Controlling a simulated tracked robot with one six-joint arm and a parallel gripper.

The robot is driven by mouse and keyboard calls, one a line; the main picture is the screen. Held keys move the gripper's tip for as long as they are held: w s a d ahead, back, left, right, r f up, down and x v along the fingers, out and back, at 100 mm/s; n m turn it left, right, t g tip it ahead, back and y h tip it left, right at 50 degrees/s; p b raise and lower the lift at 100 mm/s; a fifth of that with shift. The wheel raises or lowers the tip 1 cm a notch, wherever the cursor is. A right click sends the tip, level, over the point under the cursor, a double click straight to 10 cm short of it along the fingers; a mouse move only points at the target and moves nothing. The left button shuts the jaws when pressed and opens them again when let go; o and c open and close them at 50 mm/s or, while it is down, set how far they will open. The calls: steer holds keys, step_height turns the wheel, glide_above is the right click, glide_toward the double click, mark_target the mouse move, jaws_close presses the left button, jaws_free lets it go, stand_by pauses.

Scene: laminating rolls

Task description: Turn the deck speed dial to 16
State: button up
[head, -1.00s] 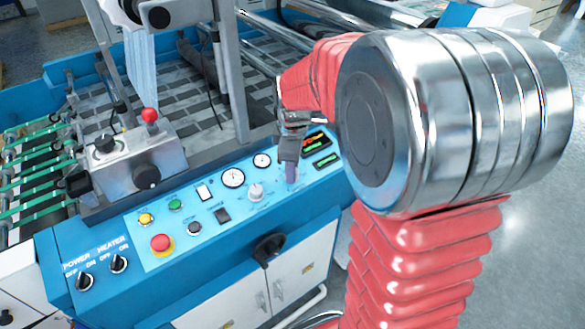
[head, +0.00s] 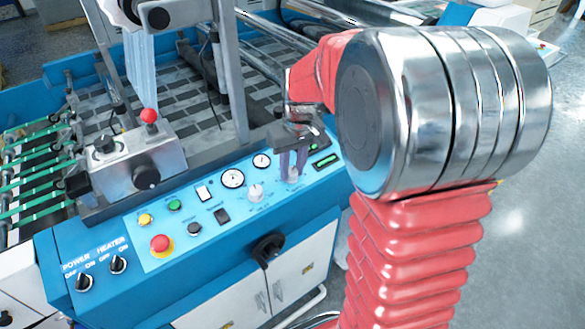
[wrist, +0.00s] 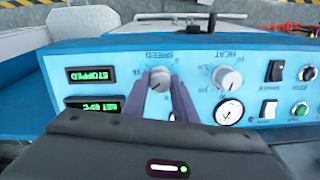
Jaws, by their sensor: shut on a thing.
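The speed dial (wrist: 159,80) is a pale round knob under the SPEED label, which appears upside down in the wrist view. My gripper (wrist: 161,83) has its two purple fingers on either side of the knob and is shut on it. In the head view my gripper (head: 293,168) points down onto the dial (head: 293,177) at the right part of the blue panel. The fingers hide part of the knob and its scale, so I cannot read its setting. A display (wrist: 93,74) beside it reads STOPPED.
The similar heat dial (head: 255,192) stands close by, with a round gauge (wrist: 229,111) near it. A second green-lit display (wrist: 93,103) is beside the fingers. A red mushroom button (head: 161,244) and several switches sit further left on the panel.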

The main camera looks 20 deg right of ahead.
steer(key=m, duration=0.4)
steer(key=shift+d+m+y, duration=0.1)
steer(key=shift+m+y, duration=0.2)
steer(key=m, duration=0.5)
stand_by(0.4)
steer(key=o, duration=1)
steer(key=shift+o, duration=0.2)
step_height(320, 180, up, 13)
steer(key=s+d, duration=0.1)
steer(key=s, duration=0.1)
steer(key=shift+d+r, duration=0.2)
steer(key=shift+d, duration=0.15)
steer(key=shift+w, duration=0.1)
